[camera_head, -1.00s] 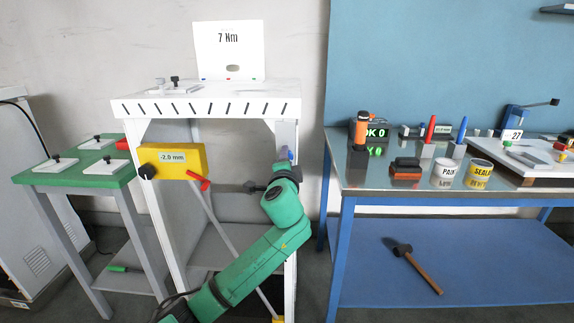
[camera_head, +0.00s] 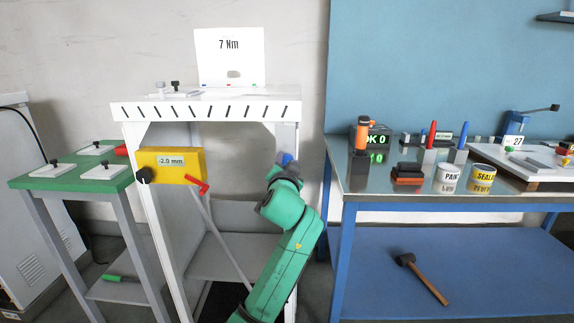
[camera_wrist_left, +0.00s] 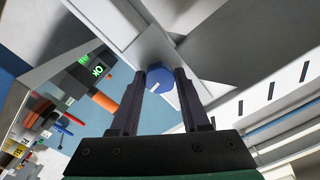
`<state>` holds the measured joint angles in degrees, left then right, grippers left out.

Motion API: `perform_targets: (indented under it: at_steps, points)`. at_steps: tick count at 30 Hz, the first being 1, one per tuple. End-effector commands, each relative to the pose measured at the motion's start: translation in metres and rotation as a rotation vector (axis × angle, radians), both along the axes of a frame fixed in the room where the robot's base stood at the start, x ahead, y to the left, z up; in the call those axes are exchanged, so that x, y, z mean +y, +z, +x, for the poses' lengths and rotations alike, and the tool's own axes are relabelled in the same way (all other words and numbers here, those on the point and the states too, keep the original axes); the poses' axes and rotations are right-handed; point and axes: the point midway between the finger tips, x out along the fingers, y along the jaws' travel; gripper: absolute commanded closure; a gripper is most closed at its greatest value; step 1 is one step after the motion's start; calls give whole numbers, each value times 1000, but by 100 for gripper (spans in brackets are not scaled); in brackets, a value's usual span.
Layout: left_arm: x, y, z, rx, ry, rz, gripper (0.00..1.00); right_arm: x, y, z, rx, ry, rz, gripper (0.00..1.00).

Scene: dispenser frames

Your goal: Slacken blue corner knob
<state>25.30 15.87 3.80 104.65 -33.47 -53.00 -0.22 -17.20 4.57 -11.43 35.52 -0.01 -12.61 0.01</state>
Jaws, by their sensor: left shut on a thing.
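The blue corner knob (camera_head: 286,158) sits on the right front leg of the white frame (camera_head: 205,107), below its slotted top rail. It shows larger in the left wrist view (camera_wrist_left: 161,80), with a small pale mark on its face. My left gripper (camera_head: 284,163) is at the knob. In the left wrist view its two dark fingers (camera_wrist_left: 166,90) stand on either side of the knob, shut on it. In the head view the gripper partly hides the knob. My right gripper is in neither view.
A yellow gauge box (camera_head: 172,165) reading about -2.9 mm, with a red handle, hangs on the left of the frame. A blue-legged bench (camera_head: 341,215) with cans and tools stands close on the right. A green table (camera_head: 75,181) stands left.

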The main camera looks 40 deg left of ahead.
Motion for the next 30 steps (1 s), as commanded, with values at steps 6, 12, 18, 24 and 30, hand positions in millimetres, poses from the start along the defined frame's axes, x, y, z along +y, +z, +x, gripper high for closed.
perform_targets:
  at_steps: [6, 12, 18, 24, 30]
  points:
    - [0, -1, 0, -9, 0, -17, 100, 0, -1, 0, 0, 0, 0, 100]
    - [0, -1, 0, -9, 0, -16, 100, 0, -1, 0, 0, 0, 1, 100]
    - [0, -1, 0, -10, 0, -15, 24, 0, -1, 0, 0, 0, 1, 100]
    - [0, 0, 0, -9, 0, -14, 24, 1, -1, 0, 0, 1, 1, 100]
    - [-7, -1, -8, -9, -1, -13, 24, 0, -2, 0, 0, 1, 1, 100]
